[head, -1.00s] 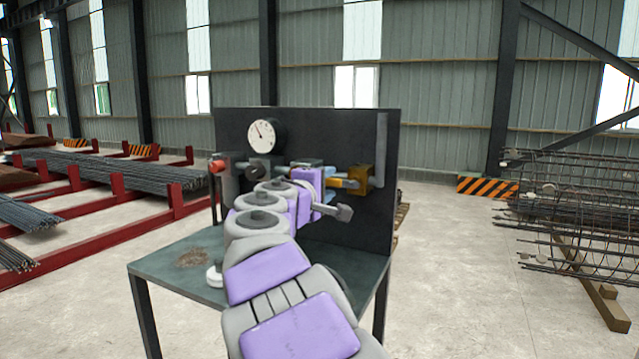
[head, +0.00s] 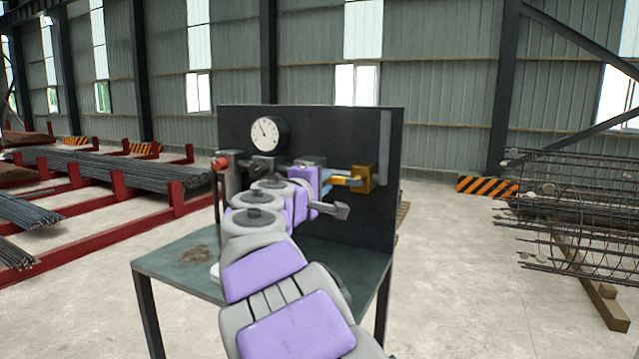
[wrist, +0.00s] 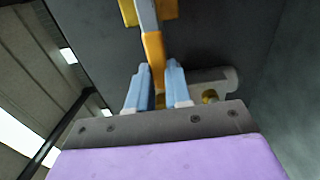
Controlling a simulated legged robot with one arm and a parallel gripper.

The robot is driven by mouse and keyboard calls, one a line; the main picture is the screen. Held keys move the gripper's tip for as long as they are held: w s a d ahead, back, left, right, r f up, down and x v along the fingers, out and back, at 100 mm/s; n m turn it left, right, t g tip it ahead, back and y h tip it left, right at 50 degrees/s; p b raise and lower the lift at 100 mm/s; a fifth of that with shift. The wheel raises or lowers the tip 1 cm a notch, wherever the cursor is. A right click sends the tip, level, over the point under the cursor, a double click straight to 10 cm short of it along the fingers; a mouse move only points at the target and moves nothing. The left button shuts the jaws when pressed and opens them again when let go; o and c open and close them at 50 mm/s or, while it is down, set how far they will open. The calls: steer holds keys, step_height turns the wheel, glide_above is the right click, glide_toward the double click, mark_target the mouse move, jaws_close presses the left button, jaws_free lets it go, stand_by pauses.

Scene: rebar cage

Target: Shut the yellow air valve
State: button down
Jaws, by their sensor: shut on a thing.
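The yellow air valve (head: 364,178) is on the right part of the dark panel in the head view. Its handle, with a yellow-orange grip (head: 346,182), points left towards my gripper (head: 326,182). In the wrist view the handle (wrist: 153,48) comes down from the yellow valve body (wrist: 168,9), with a grey stretch between. The blue fingers of my gripper (wrist: 160,72) are shut on the end of the yellow grip, one finger on each side. My arm hides part of the pipework in the head view.
A dial gauge (head: 270,133) and a red-ended fitting (head: 220,163) are on the left part of the panel (head: 330,130). A green-grey table (head: 180,262) stands below it. Rebar cages (head: 570,200) lie at the right and red racks (head: 120,220) at the left.

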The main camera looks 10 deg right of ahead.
steer(key=shift+d+f+m+b, duration=0.1)
steer(key=shift+d+m+b, duration=0.25)
steer(key=shift+d+m, duration=0.1)
steer(key=shift+b, duration=0.3)
steer(key=s+d+r+m+b, duration=0.3)
steer(key=m+b, duration=0.6)
steer(key=m, duration=0.8)
steer(key=shift+s+d+r+b, duration=0.25)
steer(key=shift+d+r+b, duration=0.15)
steer(key=shift+d+r, duration=0.7)
steer(key=shift+a+r+m, duration=0.15)
steer(key=shift+m, duration=0.1)
